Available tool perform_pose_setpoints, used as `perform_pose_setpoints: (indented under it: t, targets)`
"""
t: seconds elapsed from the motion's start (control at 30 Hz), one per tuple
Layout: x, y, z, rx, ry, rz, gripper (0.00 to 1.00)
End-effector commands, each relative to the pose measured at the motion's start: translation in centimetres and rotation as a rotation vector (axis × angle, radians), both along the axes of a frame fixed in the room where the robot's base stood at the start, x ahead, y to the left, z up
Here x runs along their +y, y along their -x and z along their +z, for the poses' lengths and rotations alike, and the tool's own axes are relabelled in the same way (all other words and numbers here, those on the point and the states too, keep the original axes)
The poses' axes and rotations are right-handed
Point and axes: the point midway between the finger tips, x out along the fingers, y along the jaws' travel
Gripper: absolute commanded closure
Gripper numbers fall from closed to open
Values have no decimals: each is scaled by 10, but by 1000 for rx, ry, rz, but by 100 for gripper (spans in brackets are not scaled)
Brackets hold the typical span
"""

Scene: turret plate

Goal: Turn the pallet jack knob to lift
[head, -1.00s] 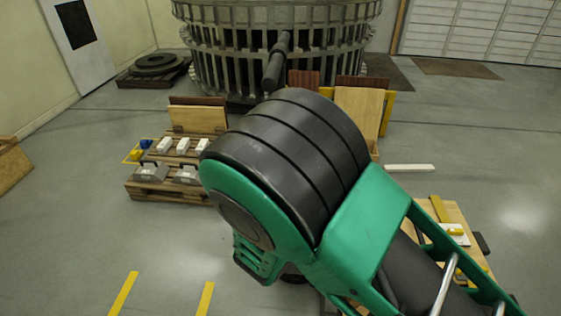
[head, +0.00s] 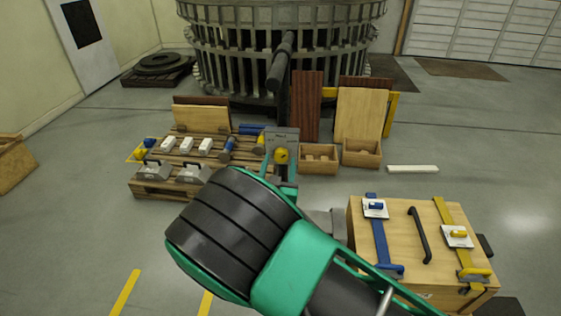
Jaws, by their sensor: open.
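A yellow round knob (head: 281,155) sits on the front of an upright grey panel (head: 284,137) near the middle of the head view. The panel has small lettering at its top that I cannot read. My green and black arm crosses the lower middle, just below and in front of the panel, and covers what lies beneath it.
A wooden crate (head: 355,245) with blue and yellow clamps stands at right. A pallet (head: 150,187) with blocks and tools is at left. Small wooden bins (head: 318,168) and leaning boards (head: 360,112) stand behind. A large round metal frame (head: 225,60) fills the back. The left front floor is clear.

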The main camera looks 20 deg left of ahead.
Motion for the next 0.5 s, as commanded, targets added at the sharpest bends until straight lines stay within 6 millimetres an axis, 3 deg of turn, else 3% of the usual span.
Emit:
perform_pose_setpoints:
  t: [0.2, 0.5]
  targets:
    - [3, -16, 0, 0, 0, -1, 46]
    - [3, -17, 0, 1, 1, 0, 46]
